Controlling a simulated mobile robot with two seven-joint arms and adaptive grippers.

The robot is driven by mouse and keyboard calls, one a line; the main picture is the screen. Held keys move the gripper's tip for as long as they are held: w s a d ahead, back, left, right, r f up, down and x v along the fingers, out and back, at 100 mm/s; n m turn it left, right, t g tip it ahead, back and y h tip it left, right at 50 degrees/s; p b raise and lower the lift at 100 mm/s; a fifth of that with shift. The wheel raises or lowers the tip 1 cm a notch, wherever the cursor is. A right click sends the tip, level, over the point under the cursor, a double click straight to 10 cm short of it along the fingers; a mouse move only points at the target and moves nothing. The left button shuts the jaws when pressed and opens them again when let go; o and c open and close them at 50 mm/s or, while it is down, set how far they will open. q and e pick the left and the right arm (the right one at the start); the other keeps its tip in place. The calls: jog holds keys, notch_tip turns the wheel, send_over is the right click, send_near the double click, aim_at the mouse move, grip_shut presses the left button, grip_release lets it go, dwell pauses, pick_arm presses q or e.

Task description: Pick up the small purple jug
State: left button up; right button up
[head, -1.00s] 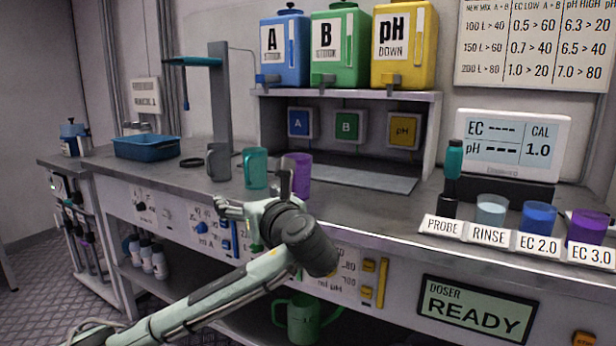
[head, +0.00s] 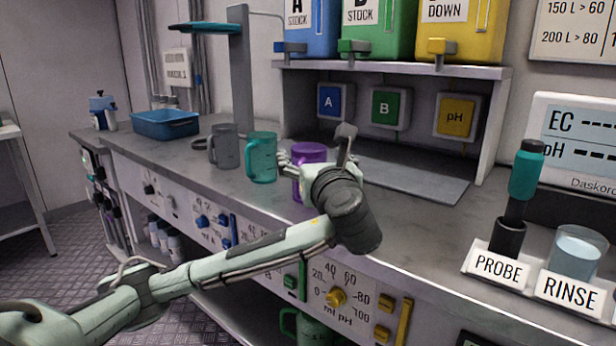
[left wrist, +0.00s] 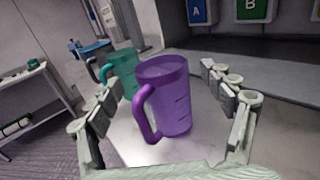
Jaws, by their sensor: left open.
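The small purple jug (head: 308,152) stands upright on the grey bench, partly hidden by my left gripper in the head view. In the left wrist view the purple jug (left wrist: 168,98) stands between the spread fingers, its handle toward the left and near side. My left gripper (head: 318,160) is open around the jug's near side; it also shows in the left wrist view (left wrist: 172,115), with a gap visible on each side of the jug. My right gripper is not in view.
A teal jug (head: 262,158) and a grey jug (head: 224,147) stand left of the purple jug. A metal plate (head: 410,180) lies under the shelf at the right. The probe (head: 524,175) and rinse cup (head: 576,252) stand at the front right. A blue tray (head: 165,124) is at the far left.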

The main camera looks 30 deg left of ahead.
pick_arm(q)
jog(key=x, duration=0.4)
jog(key=shift+a+r, duration=0.1)
jog(key=shift+r, duration=0.05)
jog(key=shift+c, duration=0.6)
jog(key=c, duration=1.2)
